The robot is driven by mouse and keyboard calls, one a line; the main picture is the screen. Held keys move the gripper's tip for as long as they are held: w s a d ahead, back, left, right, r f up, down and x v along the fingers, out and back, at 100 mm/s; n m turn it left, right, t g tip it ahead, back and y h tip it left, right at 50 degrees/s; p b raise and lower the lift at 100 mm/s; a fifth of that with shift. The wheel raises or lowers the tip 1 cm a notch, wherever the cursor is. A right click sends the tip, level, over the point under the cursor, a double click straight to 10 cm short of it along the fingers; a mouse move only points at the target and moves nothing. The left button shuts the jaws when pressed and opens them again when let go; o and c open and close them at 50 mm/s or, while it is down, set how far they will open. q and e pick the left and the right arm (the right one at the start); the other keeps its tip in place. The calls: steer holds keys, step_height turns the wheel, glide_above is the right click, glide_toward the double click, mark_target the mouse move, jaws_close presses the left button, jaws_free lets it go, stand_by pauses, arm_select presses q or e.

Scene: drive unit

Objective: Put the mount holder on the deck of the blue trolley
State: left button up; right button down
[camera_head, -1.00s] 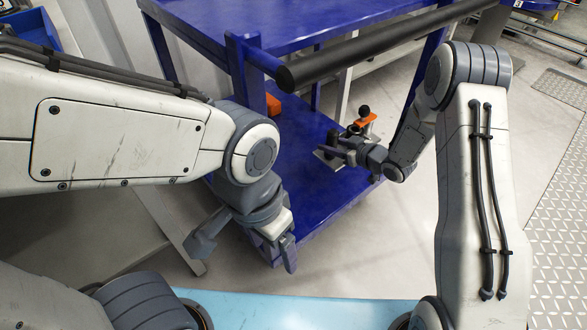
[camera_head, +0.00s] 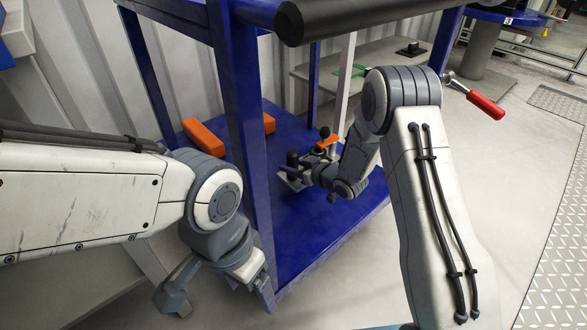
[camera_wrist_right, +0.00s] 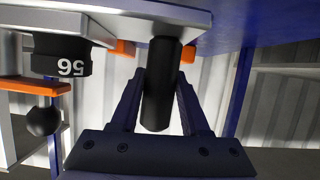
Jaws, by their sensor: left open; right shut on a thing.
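The mount holder (camera_head: 290,182) has a pale metal plate, a black post, an orange part and a black ball knob. It is over the lower deck (camera_head: 325,215) of the blue trolley, towards the middle. My right gripper (camera_head: 312,172) is shut on its black post. In the right wrist view, which looks upside down, the fingers (camera_wrist_right: 160,95) flank the post (camera_wrist_right: 160,80), and the plate (camera_wrist_right: 185,14) lies close to the blue deck. I cannot tell whether they touch. My left gripper (camera_head: 215,285) is open and empty, in front of the trolley's near left post.
An orange block (camera_head: 205,137) and another orange piece lie at the deck's back left. The trolley's blue upright (camera_head: 248,150) and black handle bar (camera_head: 350,18) bound the opening. A red-handled tool (camera_head: 485,104) shows at right. The deck's front is clear.

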mark_target(294, 183)
steer(key=shift+w+a, duration=0.35)
step_height(294, 183, down, 4)
steer(key=b, duration=0.4)
steer(key=shift+d, duration=0.1)
steer(key=shift+c, duration=2)
jaws_free()
steer(key=shift+s+f, duration=0.15)
